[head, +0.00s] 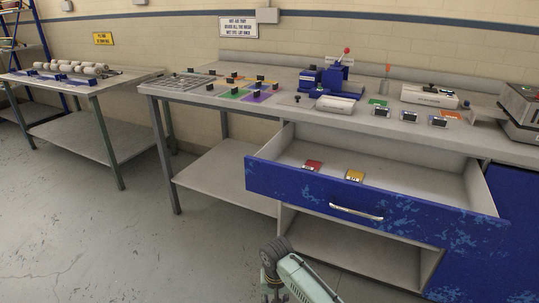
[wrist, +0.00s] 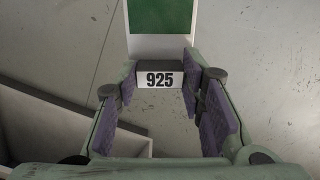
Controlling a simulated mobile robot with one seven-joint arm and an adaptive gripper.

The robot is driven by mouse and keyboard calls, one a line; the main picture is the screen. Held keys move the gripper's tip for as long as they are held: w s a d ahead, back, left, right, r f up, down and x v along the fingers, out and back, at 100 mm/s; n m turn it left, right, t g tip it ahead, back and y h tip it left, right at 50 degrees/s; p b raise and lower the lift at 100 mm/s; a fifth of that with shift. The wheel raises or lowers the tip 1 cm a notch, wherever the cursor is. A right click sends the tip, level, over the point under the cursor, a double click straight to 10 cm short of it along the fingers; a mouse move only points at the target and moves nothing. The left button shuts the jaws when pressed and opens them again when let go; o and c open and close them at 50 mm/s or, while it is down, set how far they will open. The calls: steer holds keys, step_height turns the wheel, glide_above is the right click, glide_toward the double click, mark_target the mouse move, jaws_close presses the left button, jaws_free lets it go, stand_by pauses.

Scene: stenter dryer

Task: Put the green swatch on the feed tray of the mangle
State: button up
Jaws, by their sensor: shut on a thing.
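In the wrist view my gripper (wrist: 159,92) is shut on the dark clip of the green swatch (wrist: 162,18). The clip carries a white label reading 925, and the green cloth on its pale card extends beyond the fingers, cut off by the top edge. Grey floor shows behind it. In the head view my arm is low at the bottom, before the open drawer; the fingers and held swatch cannot be made out there. A blue machine with a red-knobbed lever (head: 330,80), seemingly the mangle, stands on the bench. A pale tray-like part (head: 336,103) is at its front.
Coloured mats with dark clips (head: 258,97) lie left of the machine. A white device (head: 430,96) stands right. The floor at left is clear.

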steer(key=shift+s+a+f, duration=0.1)
steer(key=shift+s+a, duration=0.15)
steer(key=shift+a, duration=0.2)
steer(key=shift+s+a+f, duration=0.1)
steer(key=shift+s+a, duration=0.15)
steer(key=shift+a, duration=0.2)
steer(key=r, duration=0.1)
steer(key=s+r, duration=0.1)
steer(key=r, duration=0.1)
steer(key=shift+s, duration=0.25)
step_height(320, 180, down, 10)
steer(key=s, duration=0.2)
steer(key=shift+s+r, duration=0.2)
steer(key=shift+s, duration=0.05)
steer(key=shift+a, duration=0.1)
steer(key=w+a+r, duration=0.2)
steer(key=w, duration=0.1)
steer(key=s+d+f, duration=0.2)
steer(key=s, duration=0.1)
steer(key=shift+d, duration=0.1)
steer(key=shift+d, duration=0.1)
